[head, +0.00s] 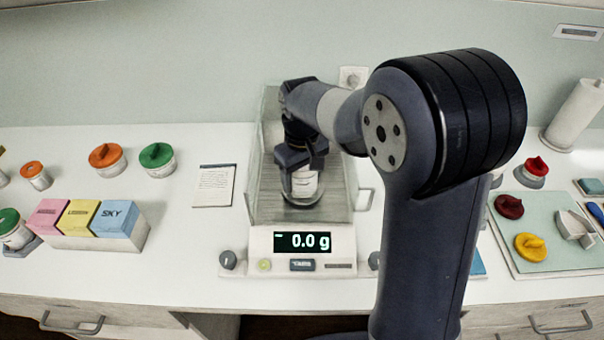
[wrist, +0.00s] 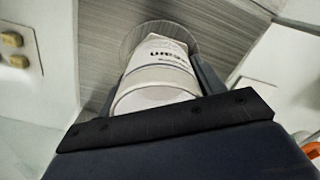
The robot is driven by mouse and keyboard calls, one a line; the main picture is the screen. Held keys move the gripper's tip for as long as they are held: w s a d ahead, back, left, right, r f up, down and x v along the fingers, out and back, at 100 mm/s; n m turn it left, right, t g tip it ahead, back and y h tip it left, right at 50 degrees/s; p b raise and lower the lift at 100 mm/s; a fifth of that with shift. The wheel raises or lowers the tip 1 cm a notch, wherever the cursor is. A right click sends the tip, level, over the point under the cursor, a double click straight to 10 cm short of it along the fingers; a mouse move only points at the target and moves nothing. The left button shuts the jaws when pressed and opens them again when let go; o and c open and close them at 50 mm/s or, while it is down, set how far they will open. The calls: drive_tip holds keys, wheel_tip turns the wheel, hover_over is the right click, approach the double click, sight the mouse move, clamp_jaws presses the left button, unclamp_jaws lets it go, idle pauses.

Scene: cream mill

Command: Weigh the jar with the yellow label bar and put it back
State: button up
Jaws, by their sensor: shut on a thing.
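My gripper (head: 302,166) reaches down into the glass-walled weighing chamber of the balance (head: 262,245). It is shut on a white jar (head: 305,184), which is over the round pan (head: 303,201). The display (head: 300,242) reads 0.0 g. In the wrist view the jar (wrist: 158,80) sits between the fingers, with dark print on its label and the pan (wrist: 130,38) beyond it. No yellow bar shows on the visible side of the jar. I cannot tell whether the jar touches the pan.
Jars with orange (head: 106,156) and green (head: 157,156) lids stand at the left. Pink, yellow and blue boxes (head: 78,217) sit in a white holder. A note card (head: 214,185) lies left of the balance. A green mat (head: 510,245) with lids is at the right.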

drive_tip(key=shift+f, duration=0.1)
drive_tip(key=o, duration=1.1)
wheel_tip(320, 180, up, 11)
drive_tip(key=shift+b, duration=0.3)
drive_tip(key=shift+f, duration=0.1)
wheel_tip(320, 180, down, 11)
drive_tip(key=shift+r+p, duration=0.1)
drive_tip(key=shift+p, duration=0.2)
drive_tip(key=shift+r, duration=0.25)
